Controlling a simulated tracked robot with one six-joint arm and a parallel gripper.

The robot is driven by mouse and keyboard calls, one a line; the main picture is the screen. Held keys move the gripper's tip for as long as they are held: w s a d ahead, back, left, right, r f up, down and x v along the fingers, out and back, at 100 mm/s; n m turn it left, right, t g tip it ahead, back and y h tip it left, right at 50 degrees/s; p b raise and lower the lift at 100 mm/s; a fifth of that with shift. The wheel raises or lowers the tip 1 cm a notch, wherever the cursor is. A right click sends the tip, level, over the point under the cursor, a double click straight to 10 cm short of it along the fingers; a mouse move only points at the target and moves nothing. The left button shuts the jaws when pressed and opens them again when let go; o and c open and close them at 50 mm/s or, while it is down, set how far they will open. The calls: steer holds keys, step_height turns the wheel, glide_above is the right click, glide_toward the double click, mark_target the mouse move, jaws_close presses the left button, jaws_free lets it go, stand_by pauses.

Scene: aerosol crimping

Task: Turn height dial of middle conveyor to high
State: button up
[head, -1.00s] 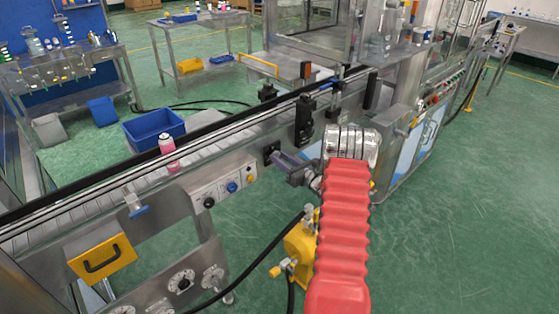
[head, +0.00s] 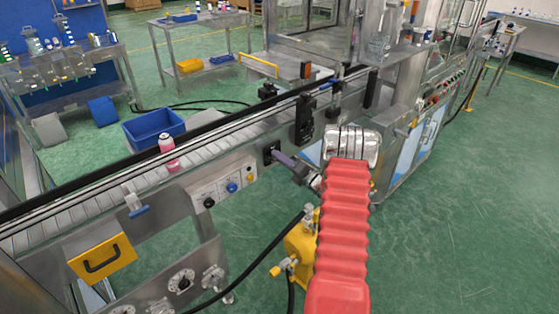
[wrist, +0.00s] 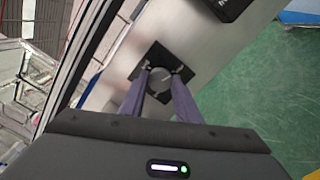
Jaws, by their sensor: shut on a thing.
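The height dial (wrist: 160,78) is a round grey knob on a dark square plate on the conveyor's side panel, seen in the wrist view. My gripper (wrist: 160,80) has its two purple-grey fingers around the knob, one on each side, and is shut on it. In the head view my gripper (head: 278,157) reaches the dark plate on the side of the middle conveyor (head: 232,160), and the fingers hide most of the dial. The dial's marks are too small to read.
A pink bottle (head: 167,147) stands on the conveyor belt. A control panel with knobs (head: 224,189) lies left of my gripper, and a black box (head: 305,120) is mounted just above and right. A yellow device (head: 300,250) with a black hose stands below on the green floor.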

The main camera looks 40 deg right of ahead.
steer(key=shift+s+a+f+m, duration=0.1)
steer(key=shift+f+m, duration=0.3)
steer(key=shift+m, duration=0.5)
steer(key=o, duration=0.8)
steer(key=shift+c, duration=0.2)
steer(key=shift+o, duration=1.4)
steer(key=shift+r, duration=0.15)
steer(key=shift+r, duration=0.1)
